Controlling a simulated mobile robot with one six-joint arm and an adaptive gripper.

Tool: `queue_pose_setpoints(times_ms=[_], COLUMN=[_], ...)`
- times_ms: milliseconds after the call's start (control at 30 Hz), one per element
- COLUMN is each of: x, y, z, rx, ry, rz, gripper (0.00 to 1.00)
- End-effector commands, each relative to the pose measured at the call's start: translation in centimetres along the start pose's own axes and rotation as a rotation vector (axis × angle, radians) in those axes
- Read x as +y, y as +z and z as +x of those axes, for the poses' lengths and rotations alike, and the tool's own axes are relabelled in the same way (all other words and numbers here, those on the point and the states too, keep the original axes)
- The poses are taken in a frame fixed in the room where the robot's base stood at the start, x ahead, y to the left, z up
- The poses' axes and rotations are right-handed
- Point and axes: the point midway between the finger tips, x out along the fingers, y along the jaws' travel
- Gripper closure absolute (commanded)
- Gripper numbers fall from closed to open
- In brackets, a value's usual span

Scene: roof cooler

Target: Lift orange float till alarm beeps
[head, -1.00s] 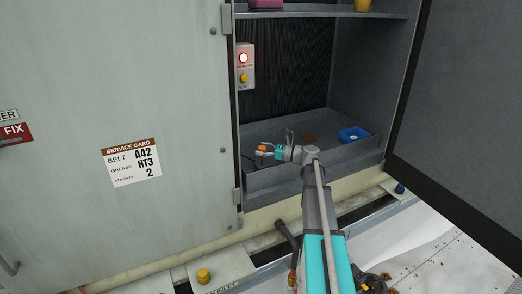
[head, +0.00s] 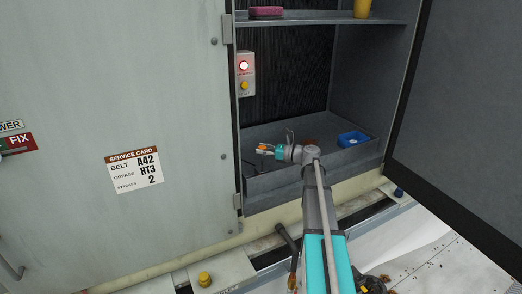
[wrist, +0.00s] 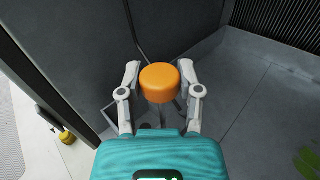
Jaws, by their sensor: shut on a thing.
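The orange float (head: 262,147) is a short round cap, seen over the left part of the grey tray (head: 290,178) inside the open cabinet. My gripper (wrist: 160,74) is shut on it, with a finger at each side, and the float also shows large in the wrist view (wrist: 159,84). A thin dark rod rises behind the float in the wrist view. What lies under the float is mostly hidden by my gripper.
A blue container (head: 352,138) and a reddish-brown patch (head: 309,141) lie in the tray to the right. A shelf (head: 320,18) above holds a pink item (head: 266,12) and a yellow cup (head: 362,8). The open door (head: 460,120) stands at right.

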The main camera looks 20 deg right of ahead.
Motion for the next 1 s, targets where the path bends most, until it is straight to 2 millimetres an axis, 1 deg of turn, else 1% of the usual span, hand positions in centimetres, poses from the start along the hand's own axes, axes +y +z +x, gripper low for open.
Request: queue_pose_setpoints(times_ms=[267, 300, 367, 400, 467, 500, 867, 1000], x=[0.0, 0.0, 0.0, 0.0, -0.01, -0.02, -0.03, -0.03], y=[0.04, 0.04, 0.04, 0.04, 0.04, 0.04, 0.04, 0.04], z=[-0.01, -0.02, -0.02, -0.03, -0.03, -0.04, -0.1, -0.41], rx=[0.0, 0.0, 0.0, 0.0, 0.0, 0.0, 0.0, 0.0], ry=[0.0, 0.0, 0.0, 0.0, 0.0, 0.0, -0.001, -0.001], rz=[0.0, 0.0, 0.0, 0.0, 0.0, 0.0, 0.0, 0.0], gripper=[1.0, 0.52, 0.41, 0.34, 0.22, 0.19, 0.19, 0.19])
